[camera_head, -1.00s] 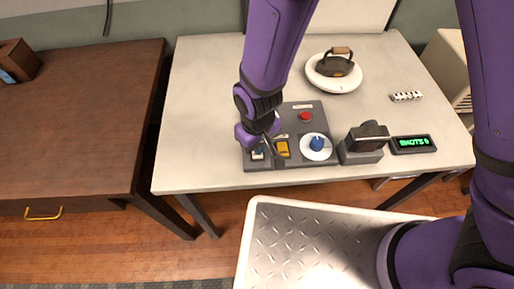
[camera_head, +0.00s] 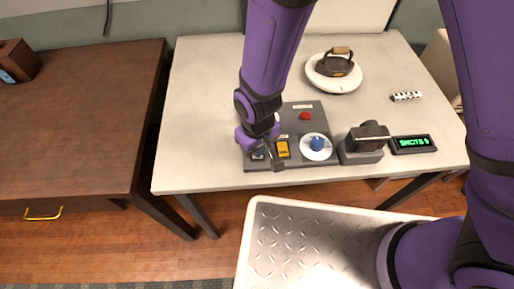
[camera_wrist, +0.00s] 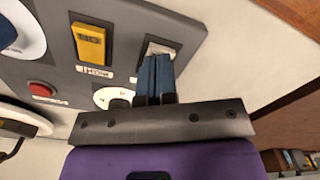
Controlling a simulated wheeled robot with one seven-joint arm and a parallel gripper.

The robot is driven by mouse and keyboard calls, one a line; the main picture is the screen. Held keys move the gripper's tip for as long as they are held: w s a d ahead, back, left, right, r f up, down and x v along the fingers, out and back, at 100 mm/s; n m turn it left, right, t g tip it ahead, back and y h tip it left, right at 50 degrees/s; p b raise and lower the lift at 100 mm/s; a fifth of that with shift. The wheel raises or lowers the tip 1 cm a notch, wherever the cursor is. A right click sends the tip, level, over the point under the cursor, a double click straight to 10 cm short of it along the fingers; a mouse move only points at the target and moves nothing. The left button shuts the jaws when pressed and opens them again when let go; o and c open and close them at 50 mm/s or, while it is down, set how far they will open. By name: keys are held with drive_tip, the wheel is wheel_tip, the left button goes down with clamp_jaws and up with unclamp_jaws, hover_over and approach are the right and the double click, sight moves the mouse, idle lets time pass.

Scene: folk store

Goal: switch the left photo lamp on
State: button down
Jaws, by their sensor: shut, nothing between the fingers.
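A dark grey control panel (camera_head: 292,110) lies on the white table. My gripper (camera_wrist: 155,75) is shut and empty, its fingertips at the left rocker switch (camera_wrist: 159,47) in the wrist view. The fingers cover most of that switch, so its position and whether the tips touch it cannot be told. In the head view, my gripper (camera_head: 265,152) is over the panel's front left corner. Beside it is a yellow rocker switch (camera_head: 282,149), also in the wrist view (camera_wrist: 90,45) with a label next to it. No photo lamp is clearly visible.
The panel also has a red button (camera_head: 305,116) and a blue knob (camera_head: 317,144) on a white dial. A dark device (camera_head: 363,145) and a green-lit display (camera_head: 412,144) stand to its right. An iron (camera_head: 336,63) rests on a white round base (camera_head: 320,80). The table's left part is clear.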

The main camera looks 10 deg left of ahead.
drive_tip(key=shift+f, duration=0.55)
idle(0.4)
drive_tip(key=shift+r, duration=3.5)
drive_tip(key=shift+w+d+r, duration=0.1)
drive_tip(key=shift+r, duration=0.1)
drive_tip(key=w+d+r+m+t+y, duration=0.15)
drive_tip(key=w+d+r, duration=0.25)
drive_tip(key=d+r, duration=0.5)
drive_tip(key=w+d+r+m+t, duration=0.1)
drive_tip(key=w+d+r+m, duration=0.15)
drive_tip(key=d+r, duration=0.7)
drive_tip(key=s+d+r+m+t, duration=0.1)
drive_tip(key=s+d+r+m, duration=0.1)
drive_tip(key=s+d+r, duration=0.3)
drive_tip(key=s+d+r+m+t+h, duration=0.1)
drive_tip(key=s+d+r+m, duration=0.1)
drive_tip(key=s+d+r, duration=0.4)
drive_tip(key=d+r, duration=0.3)
drive_tip(key=d, duration=0.3)
drive_tip(key=shift+s+d+r+m+t, duration=0.15)
drive_tip(key=shift+s+d+m+t, duration=0.05)
drive_tip(key=shift+m+t, duration=0.15)
